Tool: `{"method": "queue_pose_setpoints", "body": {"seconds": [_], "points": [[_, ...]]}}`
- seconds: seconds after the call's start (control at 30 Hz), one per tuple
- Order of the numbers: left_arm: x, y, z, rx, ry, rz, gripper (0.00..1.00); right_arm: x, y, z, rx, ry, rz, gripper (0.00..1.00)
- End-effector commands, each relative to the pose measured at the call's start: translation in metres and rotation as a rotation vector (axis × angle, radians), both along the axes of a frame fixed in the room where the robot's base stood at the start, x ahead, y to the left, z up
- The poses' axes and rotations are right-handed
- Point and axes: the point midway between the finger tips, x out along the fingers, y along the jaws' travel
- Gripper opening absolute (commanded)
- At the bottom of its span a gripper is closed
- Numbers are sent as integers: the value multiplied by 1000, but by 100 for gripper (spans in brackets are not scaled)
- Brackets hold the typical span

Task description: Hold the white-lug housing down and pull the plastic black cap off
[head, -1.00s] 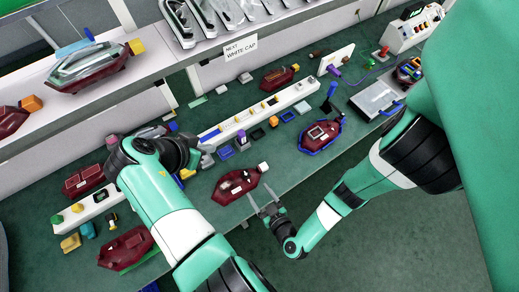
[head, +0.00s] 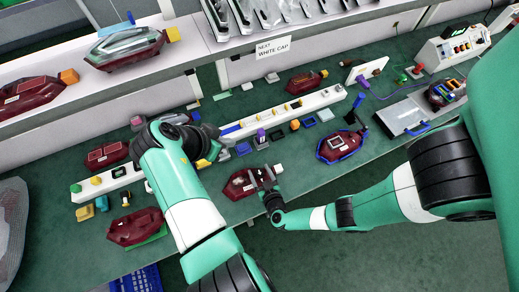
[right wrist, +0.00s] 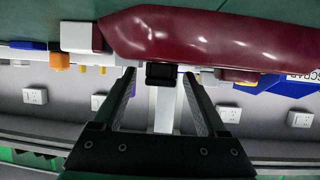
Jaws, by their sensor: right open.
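The dark red housing (head: 238,186) with a white lug (head: 279,168) lies on the green table near its front edge. In the right wrist view the housing (right wrist: 215,38) spans the top, its white lug (right wrist: 78,37) at the left end. A small black cap (right wrist: 161,74) sticks out of the housing. My right gripper (head: 263,177) is over the housing beside the lug. In the right wrist view its open fingers (right wrist: 159,88) stand either side of the cap. My left gripper (head: 218,152) is up and left of the housing; its fingertips are too small to judge.
A long white rail (head: 285,112) with small coloured parts runs behind the housing. A blue-edged red lamp (head: 342,146) lies to the right. Another red housing (head: 134,227) lies front left. A sign (head: 272,48) reading "NEXT WHITE CAP" hangs on the shelf. Free table shows between the housing and the blue-edged lamp.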

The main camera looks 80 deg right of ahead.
Motion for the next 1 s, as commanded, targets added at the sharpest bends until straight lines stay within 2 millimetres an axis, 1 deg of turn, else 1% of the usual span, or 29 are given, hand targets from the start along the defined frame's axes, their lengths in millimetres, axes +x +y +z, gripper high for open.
{"method": "queue_pose_setpoints", "body": {"seconds": [0.27,0.3,0.47,0.6,0.67,0.7,0.73,0.77,0.8,0.97,1.0], "points": [[0,0,0,0,0,0,0,1,-1,-1,0,-1,2,75],[0,0,0,0,0,0,0,1,-1,-1,0,-1,2,68],[0,0,0,0,0,0,0,1,-1,-1,0,0,1,39],[0,0,0,0,0,0,0,1,-1,-1,0,0,1,14],[0,0,0,0,0,0,0,1,-1,-1,0,0,1,3],[0,0,0,0,0,0,0,1,-1,-1,0,0,1,0],[0,0,0,0,0,0,0,1,-1,-1,0,0,1,0],[0,0,0,0,0,0,0,1,-1,-1,0,0,1,37],[0,0,0,0,0,0,0,1,-1,-1,0,0,1,30],[0,0,0,0,0,0,0,1,-1,0,0,0,1,1],[0,0,0,0,0,0,0,1,-1,0,0,0,1,0]]}}
